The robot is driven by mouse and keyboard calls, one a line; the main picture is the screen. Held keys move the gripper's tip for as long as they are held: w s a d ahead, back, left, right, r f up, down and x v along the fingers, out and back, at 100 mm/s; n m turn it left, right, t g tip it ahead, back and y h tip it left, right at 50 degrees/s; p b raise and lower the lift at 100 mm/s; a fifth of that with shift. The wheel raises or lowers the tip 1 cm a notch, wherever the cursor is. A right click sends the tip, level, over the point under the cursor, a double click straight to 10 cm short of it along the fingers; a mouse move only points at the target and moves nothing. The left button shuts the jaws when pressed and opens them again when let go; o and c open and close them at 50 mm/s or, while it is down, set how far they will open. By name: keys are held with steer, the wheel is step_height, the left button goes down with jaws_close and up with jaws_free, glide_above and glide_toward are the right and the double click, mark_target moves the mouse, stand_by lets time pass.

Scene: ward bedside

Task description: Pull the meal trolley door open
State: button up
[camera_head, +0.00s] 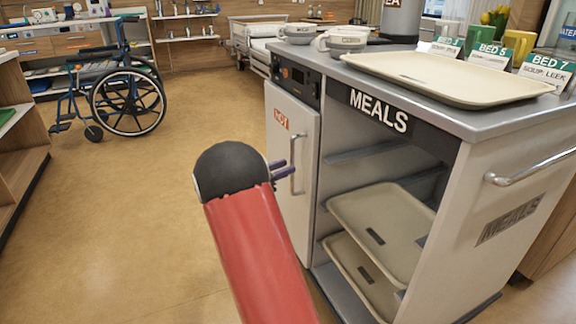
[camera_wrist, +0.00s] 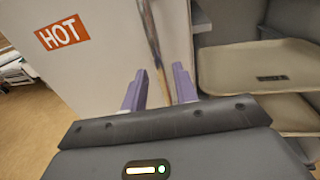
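The meal trolley (camera_head: 452,215) stands at the right in the head view. Its pale door (camera_head: 291,205) with a red HOT label is on the left part of the front. It looks shut or nearly so. A thin upright metal handle (camera_head: 296,165) is on the door's right side. My gripper (camera_head: 280,170) is at the handle, its purple fingers pointing at it. In the wrist view, the fingers of my gripper (camera_wrist: 158,85) are spread, one on each side of the handle (camera_wrist: 152,42). A gap shows on both sides, so it is not clamped. The door (camera_wrist: 105,75) fills the left.
Right of the door, open shelves hold beige trays (camera_head: 385,222). The trolley top carries another tray (camera_head: 440,78), bowls (camera_head: 299,34), mugs and bed cards. A wheelchair (camera_head: 125,95) stands far left. The floor (camera_head: 130,220) left of the trolley is clear.

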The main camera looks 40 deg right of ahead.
steer(key=shift+s+d, duration=0.1)
steer(key=shift+d, duration=1.75)
jaws_close()
